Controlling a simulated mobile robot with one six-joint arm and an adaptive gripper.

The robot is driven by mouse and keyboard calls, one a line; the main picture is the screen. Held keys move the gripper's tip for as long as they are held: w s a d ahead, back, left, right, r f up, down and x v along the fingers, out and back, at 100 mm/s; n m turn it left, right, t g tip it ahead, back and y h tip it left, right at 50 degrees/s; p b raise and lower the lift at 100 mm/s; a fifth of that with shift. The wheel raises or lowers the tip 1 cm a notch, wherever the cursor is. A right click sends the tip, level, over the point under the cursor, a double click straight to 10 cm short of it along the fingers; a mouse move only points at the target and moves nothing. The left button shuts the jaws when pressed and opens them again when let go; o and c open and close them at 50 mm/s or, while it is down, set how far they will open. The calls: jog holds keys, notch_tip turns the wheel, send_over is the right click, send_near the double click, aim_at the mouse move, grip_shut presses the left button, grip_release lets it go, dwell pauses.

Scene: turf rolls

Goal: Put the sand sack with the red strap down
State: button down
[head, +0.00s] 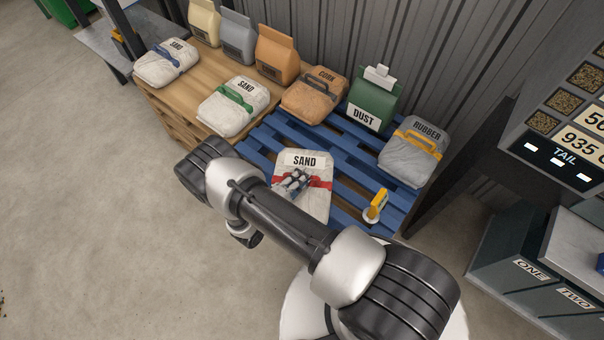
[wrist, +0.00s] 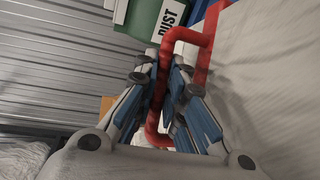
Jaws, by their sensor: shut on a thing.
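The sand sack with the red strap (head: 309,202) is white, with a "SAND" label on its upper part. It appears over the front of the blue pallet (head: 348,151); I cannot tell whether it touches the slats. My gripper (head: 293,182) is at the middle of the sack, shut on its red strap. In the wrist view the red strap (wrist: 160,100) runs between the fingers of my gripper (wrist: 165,85), and the pale side of the sack (wrist: 268,75) fills the right. My gripper hides part of the strap.
A green "DUST" bag (head: 373,104), a grey rubber sack (head: 413,153) and a small yellow item (head: 377,204) are on the blue pallet. A cork sack (head: 314,96) lies behind. A green-strapped sand sack (head: 233,107) lies on the wooden pallet (head: 190,91). The left floor is clear.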

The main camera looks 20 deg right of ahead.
notch_tip(320, 180, down, 3)
jog(key=shift+w+f+b, duration=0.1)
jog(key=shift+f+b, duration=0.05)
jog(key=shift+b, duration=0.55)
jog(key=c, duration=2.1)
grip_release()
jog(key=shift+f, duration=0.25)
jog(key=o, duration=0.4)
jog(key=shift+o, duration=0.2)
